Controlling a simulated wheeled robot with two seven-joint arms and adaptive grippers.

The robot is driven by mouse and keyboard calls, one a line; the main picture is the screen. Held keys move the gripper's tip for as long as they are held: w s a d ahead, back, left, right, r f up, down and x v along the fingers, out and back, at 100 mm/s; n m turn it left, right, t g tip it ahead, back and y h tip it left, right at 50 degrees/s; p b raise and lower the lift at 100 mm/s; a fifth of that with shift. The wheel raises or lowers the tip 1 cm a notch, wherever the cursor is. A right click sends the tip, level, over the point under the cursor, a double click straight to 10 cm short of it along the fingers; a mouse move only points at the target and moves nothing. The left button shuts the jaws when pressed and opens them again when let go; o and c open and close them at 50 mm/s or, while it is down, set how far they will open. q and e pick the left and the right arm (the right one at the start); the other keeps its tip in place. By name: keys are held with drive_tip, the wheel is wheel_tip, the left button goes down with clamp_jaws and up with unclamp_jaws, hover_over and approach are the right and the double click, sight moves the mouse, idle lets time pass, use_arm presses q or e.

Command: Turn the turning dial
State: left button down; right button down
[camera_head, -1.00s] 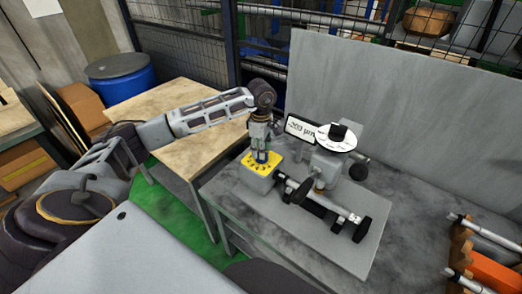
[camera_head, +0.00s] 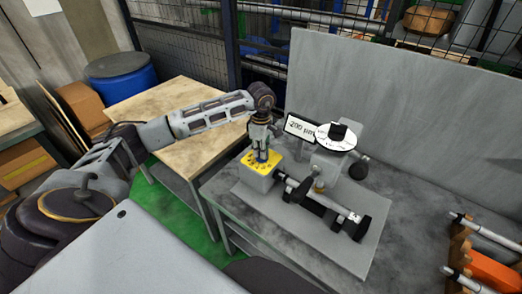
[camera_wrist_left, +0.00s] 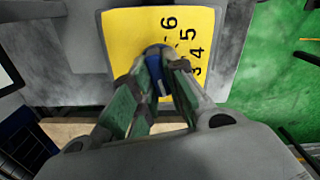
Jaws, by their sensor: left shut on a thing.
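The turning dial is a blue knob (camera_wrist_left: 157,60) on a yellow numbered plate (camera_wrist_left: 120,45). In the head view the yellow plate (camera_head: 243,171) tops a grey box at the left end of the grinder. My left gripper (camera_head: 262,152) points down over the plate. In the wrist view my left gripper (camera_wrist_left: 160,75) is shut on the blue knob, one finger on each side. My right gripper is not in view.
Right of the box stand the grinder's spindle (camera_head: 338,210), a white disc with a black knob (camera_head: 337,134) and a display (camera_head: 300,129) reading about -200 µm. A grey panel (camera_head: 400,110) stands behind. A rack with rods (camera_head: 490,265) is at the far right.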

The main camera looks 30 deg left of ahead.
use_arm(q)
drive_tip(key=shift+n+b, duration=0.3)
drive_tip(key=shift+n, duration=0.2)
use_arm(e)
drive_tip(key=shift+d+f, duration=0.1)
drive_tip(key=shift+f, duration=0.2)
use_arm(q)
drive_tip(key=n+b, duration=0.1)
drive_tip(key=n, duration=0.2)
drive_tip(key=shift+n, duration=0.4)
drive_tip(key=n+b, duration=0.1)
drive_tip(key=n, duration=0.2)
drive_tip(key=shift+n, duration=0.3)
drive_tip(key=shift+s+d+n+b, duration=0.1)
drive_tip(key=shift+n+b, duration=0.4)
drive_tip(key=shift+n, duration=1.2)
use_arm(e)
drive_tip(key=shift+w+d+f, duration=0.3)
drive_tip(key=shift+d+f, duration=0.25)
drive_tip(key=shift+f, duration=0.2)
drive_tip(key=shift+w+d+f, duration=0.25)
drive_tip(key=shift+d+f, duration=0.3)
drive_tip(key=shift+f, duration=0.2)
use_arm(q)
drive_tip(key=shift+r, duration=0.1)
drive_tip(key=c, duration=1.4)
unclamp_jaws()
drive_tip(key=shift+c, duration=0.2)
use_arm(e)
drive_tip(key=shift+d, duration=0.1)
